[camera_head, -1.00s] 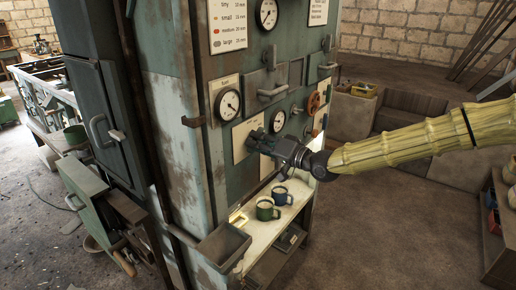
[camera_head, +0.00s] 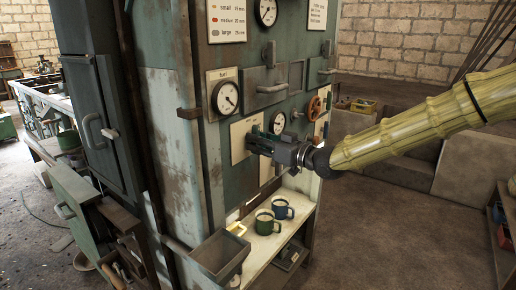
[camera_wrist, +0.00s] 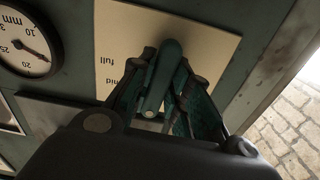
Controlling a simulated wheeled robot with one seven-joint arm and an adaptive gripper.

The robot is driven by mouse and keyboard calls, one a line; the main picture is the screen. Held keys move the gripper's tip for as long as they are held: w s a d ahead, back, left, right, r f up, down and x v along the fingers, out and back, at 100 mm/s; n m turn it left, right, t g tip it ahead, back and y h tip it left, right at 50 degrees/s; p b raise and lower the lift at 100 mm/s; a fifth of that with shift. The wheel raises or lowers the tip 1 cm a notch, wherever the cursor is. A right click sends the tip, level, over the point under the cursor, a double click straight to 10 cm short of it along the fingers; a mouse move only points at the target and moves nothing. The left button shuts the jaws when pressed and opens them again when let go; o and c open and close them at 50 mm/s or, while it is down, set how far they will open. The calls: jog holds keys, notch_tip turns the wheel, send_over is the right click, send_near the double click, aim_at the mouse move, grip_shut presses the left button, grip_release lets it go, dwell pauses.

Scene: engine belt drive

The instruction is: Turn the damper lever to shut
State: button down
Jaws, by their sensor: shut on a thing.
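The damper lever (camera_wrist: 163,72) is a dark green-grey handle on a cream plate marked "full" and "mid" (camera_wrist: 110,45). It stands between my fingers in the wrist view. My gripper (camera_wrist: 166,92) is shut on it, one finger on each side. In the head view my gripper (camera_head: 258,143) reaches from the right to the cream plate (camera_head: 238,141) on the front of the green cabinet and hides most of the lever. The word at the shut position cannot be read.
Round gauges (camera_head: 226,98) and a drawer-like handle (camera_head: 272,88) are above my gripper. A red handwheel (camera_head: 315,108) is to its right. A grey tray (camera_head: 220,255) juts out at the lower left.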

jog(key=shift+f+n, duration=0.1)
jog(key=shift+n, duration=0.3)
jog(key=c, duration=1.4)
grip_release()
jog(key=shift+o, duration=0.2)
jog(key=shift+d, duration=0.1)
jog(key=v, duration=1.2)
